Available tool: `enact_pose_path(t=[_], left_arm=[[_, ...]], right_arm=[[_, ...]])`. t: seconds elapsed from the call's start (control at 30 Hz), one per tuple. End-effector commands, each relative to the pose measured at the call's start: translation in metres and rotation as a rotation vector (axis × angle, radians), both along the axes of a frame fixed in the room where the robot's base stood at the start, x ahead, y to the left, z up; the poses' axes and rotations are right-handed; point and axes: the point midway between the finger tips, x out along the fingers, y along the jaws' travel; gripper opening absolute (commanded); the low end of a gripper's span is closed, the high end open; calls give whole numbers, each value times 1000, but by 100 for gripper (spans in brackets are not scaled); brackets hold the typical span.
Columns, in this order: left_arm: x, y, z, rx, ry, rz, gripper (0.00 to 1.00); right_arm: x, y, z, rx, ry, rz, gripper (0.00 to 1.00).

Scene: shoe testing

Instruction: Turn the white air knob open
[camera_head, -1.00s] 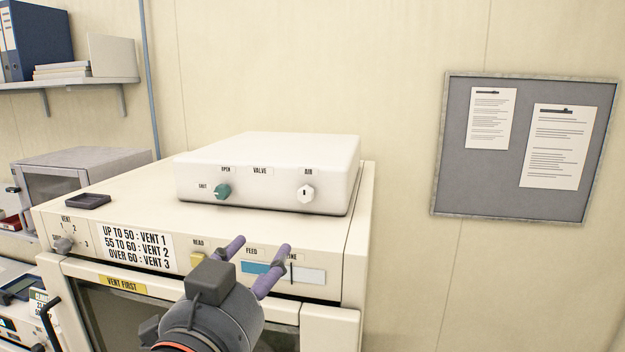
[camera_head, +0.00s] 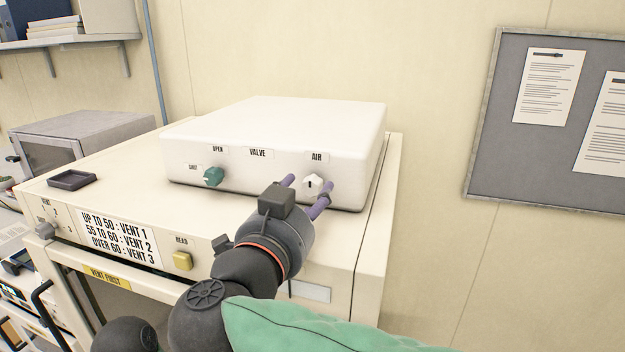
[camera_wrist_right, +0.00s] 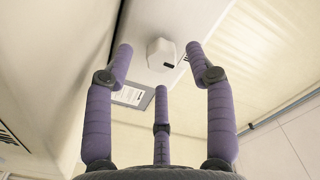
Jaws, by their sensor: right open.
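The white air knob (camera_head: 313,182) is on the front face of the white valve box (camera_head: 275,125), below the AIR label. It has a small dark mark on it. My right gripper (camera_head: 308,192) is open in front of the knob, with its purple fingers reaching toward it. In the right wrist view the knob (camera_wrist_right: 161,53) sits between and just beyond the spread fingertips (camera_wrist_right: 160,70), with nothing held. I cannot tell whether any finger touches it. My left gripper is not in view.
A teal knob (camera_head: 213,177) is on the same box, left of the air knob, by the OPEN and SHUT labels. The box stands on a cream machine (camera_head: 130,190) with a yellow button (camera_head: 182,261) and a small dark tray (camera_head: 72,180). A grey board (camera_head: 500,120) hangs on the wall.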

Motion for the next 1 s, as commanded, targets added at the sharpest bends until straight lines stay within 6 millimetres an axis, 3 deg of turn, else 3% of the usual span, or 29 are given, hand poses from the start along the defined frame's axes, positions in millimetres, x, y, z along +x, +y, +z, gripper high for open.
enact_pose_path(t=[0.1, 0.3, 0.63, 0.67, 0.83, 0.87, 1.0], left_arm=[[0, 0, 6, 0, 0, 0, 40], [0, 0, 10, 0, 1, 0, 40], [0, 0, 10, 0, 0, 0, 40], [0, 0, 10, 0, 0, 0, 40], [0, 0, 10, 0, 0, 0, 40], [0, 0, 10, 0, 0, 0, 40], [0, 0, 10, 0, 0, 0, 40]], right_arm=[[17, -6, 1, -1, 1, -2, 55], [33, -11, 0, 1, 0, 0, 55], [36, -12, 0, 0, -1, 1, 55], [36, -12, 0, 0, -1, 1, 52], [36, -12, 0, 1, -1, 1, 4], [36, -12, 0, 1, -1, 1, 0], [36, -12, 0, 1, -1, 1, 0]])
